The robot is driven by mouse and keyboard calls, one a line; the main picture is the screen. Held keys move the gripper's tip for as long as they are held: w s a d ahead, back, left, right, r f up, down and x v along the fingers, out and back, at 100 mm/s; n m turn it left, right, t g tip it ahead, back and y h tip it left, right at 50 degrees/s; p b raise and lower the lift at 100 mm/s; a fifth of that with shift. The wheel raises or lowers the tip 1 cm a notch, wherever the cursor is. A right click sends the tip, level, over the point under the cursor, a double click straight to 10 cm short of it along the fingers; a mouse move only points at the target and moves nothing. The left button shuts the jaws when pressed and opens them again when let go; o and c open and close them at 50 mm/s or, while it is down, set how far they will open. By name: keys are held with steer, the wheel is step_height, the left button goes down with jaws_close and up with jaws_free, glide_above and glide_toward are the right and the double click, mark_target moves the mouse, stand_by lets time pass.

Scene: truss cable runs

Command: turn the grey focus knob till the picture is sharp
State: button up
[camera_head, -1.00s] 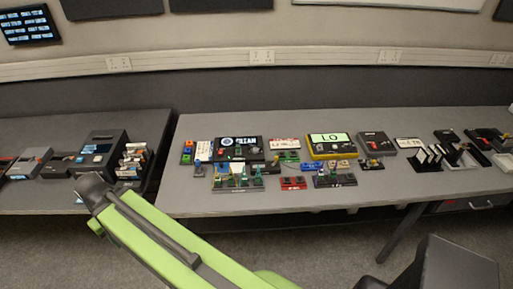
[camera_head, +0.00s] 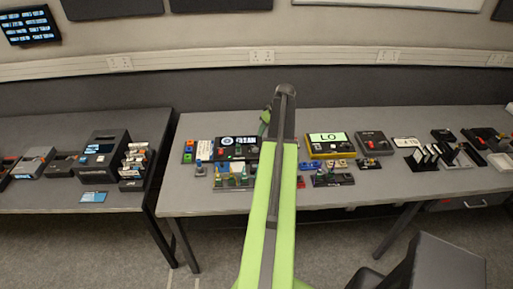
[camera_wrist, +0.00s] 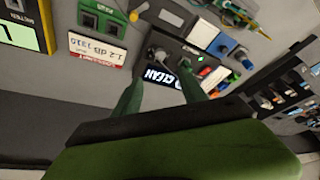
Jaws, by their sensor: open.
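A black device (camera_head: 226,155) with a lit screen stands on the right table in the head view, partly behind my arm. In the wrist view the same black device (camera_wrist: 180,50) shows its lit screen (camera_wrist: 160,76) with white lettering reading like "CLEAN", seen tilted. A grey knob (camera_wrist: 160,56) appears on its face, small and partly in shadow; I cannot tell its setting. Whether the picture on the screen is sharp is too small to tell. My gripper (camera_wrist: 159,78) is open and empty, its two green fingers spread over the device, apart from the knob.
A yellow meter (camera_head: 328,145) reading "LO" stands right of my arm. A red-and-white label plate (camera_wrist: 97,50) and a green-fronted block (camera_wrist: 98,20) lie beside the device. Several small connectors sit along the front. The left table (camera_head: 50,195) has bare room at its front.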

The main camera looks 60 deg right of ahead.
mark_target(256, 149)
steer(key=b+x, duration=1.6)
steer(key=x, duration=0.1)
steer(key=shift+f, duration=0.3)
steer(key=shift+r, duration=0.1)
jaws_close()
